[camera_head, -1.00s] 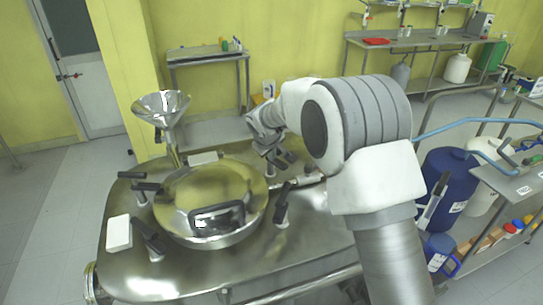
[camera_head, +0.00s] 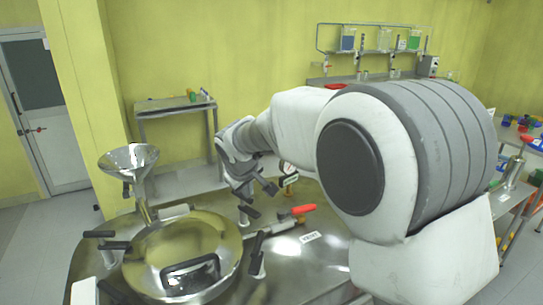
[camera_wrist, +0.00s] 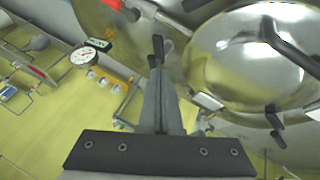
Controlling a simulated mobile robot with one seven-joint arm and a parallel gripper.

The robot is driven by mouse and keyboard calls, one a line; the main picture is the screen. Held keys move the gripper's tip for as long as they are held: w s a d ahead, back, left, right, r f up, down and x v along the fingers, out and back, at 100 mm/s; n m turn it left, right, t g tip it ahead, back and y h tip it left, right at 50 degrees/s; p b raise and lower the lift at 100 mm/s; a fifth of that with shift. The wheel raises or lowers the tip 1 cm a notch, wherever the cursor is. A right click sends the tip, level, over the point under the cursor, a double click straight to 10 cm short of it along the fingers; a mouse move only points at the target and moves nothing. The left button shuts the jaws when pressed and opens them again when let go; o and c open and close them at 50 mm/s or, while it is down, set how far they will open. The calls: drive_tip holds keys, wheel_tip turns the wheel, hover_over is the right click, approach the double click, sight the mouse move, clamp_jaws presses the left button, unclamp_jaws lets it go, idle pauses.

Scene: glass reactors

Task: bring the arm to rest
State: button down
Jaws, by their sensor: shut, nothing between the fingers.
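My arm reaches in from the right of the head view, bent, with its large pale shoulder and grey ribbed joint close to the camera. My gripper (camera_head: 258,188) hangs at its end, above the back right of the steel reactor top. It also shows in the wrist view (camera_wrist: 158,55), where its fingers are together with nothing between them. The round shiny reactor lid (camera_head: 205,235) with its black handle lies left of and below the gripper. The lid also fills the upper right of the wrist view (camera_wrist: 235,80). I cannot tell the exact gap between gripper and reactor.
A steel funnel (camera_head: 128,160) stands at the left of the reactor. A red-handled valve (camera_head: 302,209) and a gauge (camera_head: 288,167) are close to the gripper. A small steel table (camera_head: 170,105) stands by the yellow wall. Floor at the left is free.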

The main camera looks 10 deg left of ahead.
drive_tip(key=s+d+r+m, duration=0.2)
drive_tip(key=s+d+r, duration=0.15)
drive_tip(key=d, duration=0.25)
drive_tip(key=s+d+r+m+p, duration=0.1)
drive_tip(key=s+d+r, duration=0.2)
drive_tip(key=s+d, duration=0.3)
drive_tip(key=s+d+r+m, duration=0.2)
drive_tip(key=s+d+r, duration=0.15)
drive_tip(key=d, duration=0.35)
drive_tip(key=s+d+f+m, duration=0.1)
drive_tip(key=s+d, duration=0.3)
drive_tip(key=s, duration=0.5)
drive_tip(key=s+d+f+m+g+p, duration=0.1)
drive_tip(key=s+d+m, duration=0.2)
drive_tip(key=s, duration=0.6)
drive_tip(key=shift+s+d+f+m+h, duration=0.2)
drive_tip(key=shift+d+f+m+h, duration=0.15)
drive_tip(key=shift+d, duration=0.25)
drive_tip(key=shift+a, duration=0.2)
